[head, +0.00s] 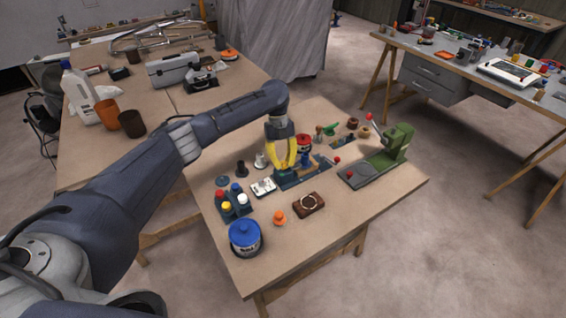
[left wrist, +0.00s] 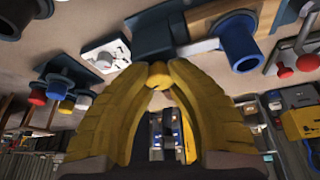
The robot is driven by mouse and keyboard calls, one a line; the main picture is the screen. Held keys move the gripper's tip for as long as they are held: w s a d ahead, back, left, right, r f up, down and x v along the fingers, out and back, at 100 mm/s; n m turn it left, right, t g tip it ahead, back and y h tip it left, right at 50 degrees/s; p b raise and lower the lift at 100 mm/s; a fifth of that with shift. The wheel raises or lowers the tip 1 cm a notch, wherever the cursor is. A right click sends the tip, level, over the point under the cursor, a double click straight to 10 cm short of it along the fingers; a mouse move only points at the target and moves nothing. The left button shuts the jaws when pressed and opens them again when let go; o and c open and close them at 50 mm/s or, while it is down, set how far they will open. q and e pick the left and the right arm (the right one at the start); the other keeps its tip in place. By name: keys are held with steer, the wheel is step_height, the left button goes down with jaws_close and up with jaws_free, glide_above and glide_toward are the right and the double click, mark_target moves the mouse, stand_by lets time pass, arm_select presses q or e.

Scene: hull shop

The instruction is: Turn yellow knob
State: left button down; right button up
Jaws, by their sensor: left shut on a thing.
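My left gripper (head: 284,167) has yellow fingers and reaches down over a dark blue fixture (head: 302,178) in the middle of the small table. In the left wrist view its fingertips (left wrist: 158,75) are closed around a small yellow knob (left wrist: 158,76), which shows between them just in front of the blue fixture (left wrist: 152,38). In the head view the fingers hide the knob. How far the knob is turned cannot be told. My right gripper is in neither view.
A white switch plate (head: 263,187) and a rack of coloured caps (head: 234,208) stand left of the fixture. A blue-lidded jar (head: 245,240), orange knob (head: 280,218) and brown block (head: 309,204) are nearer. A green press (head: 397,143) stands right. The front right is clear.

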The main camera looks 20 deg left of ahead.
arm_select(q)
steer(key=shift+s+d+f, duration=0.1)
steer(key=shift+d+f, duration=0.05)
steer(key=shift+d, duration=0.1)
steer(key=c, duration=1.1)
jaws_free()
steer(key=shift+a, duration=0.1)
steer(key=shift+a+r, duration=0.1)
steer(key=shift+r, duration=0.1)
steer(key=v, duration=1.1)
steer(key=shift+w+r, duration=0.25)
steer(key=shift+r, duration=0.1)
